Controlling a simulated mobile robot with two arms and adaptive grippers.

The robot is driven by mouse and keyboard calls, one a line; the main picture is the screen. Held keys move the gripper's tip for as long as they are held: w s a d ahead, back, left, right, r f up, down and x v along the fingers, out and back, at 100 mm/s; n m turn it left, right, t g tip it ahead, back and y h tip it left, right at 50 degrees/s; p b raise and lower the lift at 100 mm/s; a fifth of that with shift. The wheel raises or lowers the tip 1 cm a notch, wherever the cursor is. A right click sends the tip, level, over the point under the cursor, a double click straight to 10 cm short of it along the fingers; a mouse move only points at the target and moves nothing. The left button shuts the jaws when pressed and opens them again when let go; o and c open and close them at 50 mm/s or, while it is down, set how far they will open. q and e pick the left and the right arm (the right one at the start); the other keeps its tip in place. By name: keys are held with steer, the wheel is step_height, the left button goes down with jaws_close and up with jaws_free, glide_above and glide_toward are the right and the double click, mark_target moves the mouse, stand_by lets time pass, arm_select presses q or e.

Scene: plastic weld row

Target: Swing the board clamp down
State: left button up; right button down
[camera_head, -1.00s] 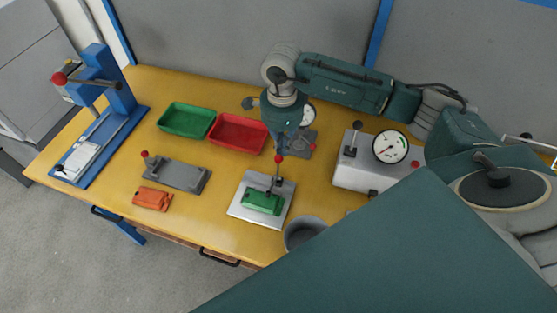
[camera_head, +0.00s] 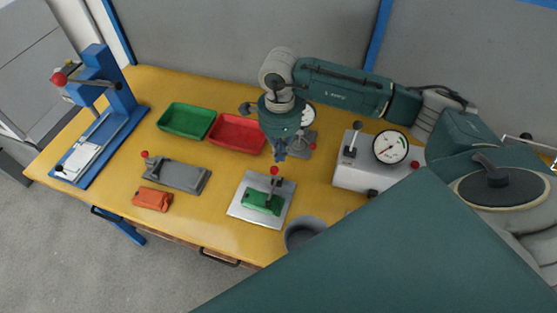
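The clamp with a red knob (camera_head: 275,171) stands on a light metal plate (camera_head: 242,209). Its dark lever rises over a green part (camera_head: 261,203) lying on the plate. My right gripper (camera_head: 280,157) points down just above the knob, a small distance behind it in the picture. Its fingertips are small and close together, so I cannot tell whether they are open or shut. I cannot tell whether they touch the knob. My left gripper is not in view.
A grey fixture (camera_head: 185,177) with a red-knobbed lever and an orange part (camera_head: 152,199) lie to the left. Green (camera_head: 168,125) and red (camera_head: 216,139) trays stand behind. A blue press (camera_head: 117,100) is far left, a gauge box (camera_head: 360,176) right, a grey cup (camera_head: 304,226) in front.

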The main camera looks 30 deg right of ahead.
step_height(320, 180, up, 7)
steer(key=d+p, duration=0.1)
steer(key=p, duration=0.1)
steer(key=shift+w+p, duration=0.35)
steer(key=shift+w, duration=0.05)
stand_by(0.4)
stand_by(0.4)
